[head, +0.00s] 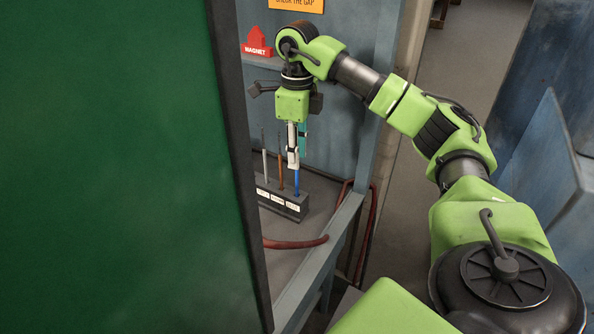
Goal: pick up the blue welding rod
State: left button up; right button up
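The blue welding rod (297,182) stands upright at the right end of a dark rod holder (303,208) with white labels. My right gripper (293,164) points straight down right at the rod's upper part. The gripper covers the rod's top. I see the fingers nearly edge-on, so I cannot tell whether they are open or shut, or whether they touch the rod. A grey rod (264,167) and an orange-brown rod (280,173) stand in the same holder to the left. My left gripper is not in view.
A large green panel (110,160) with a dark edge fills the left side. A red magnet (257,42) sits on a shelf behind. A red-brown hose (295,243) lies in front of the holder.

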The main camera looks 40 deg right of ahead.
aim_at(297, 179)
notch_tip(297, 179, down, 2)
jog(key=shift+f, duration=0.7)
jog(key=shift+c, duration=0.4)
grip_shut()
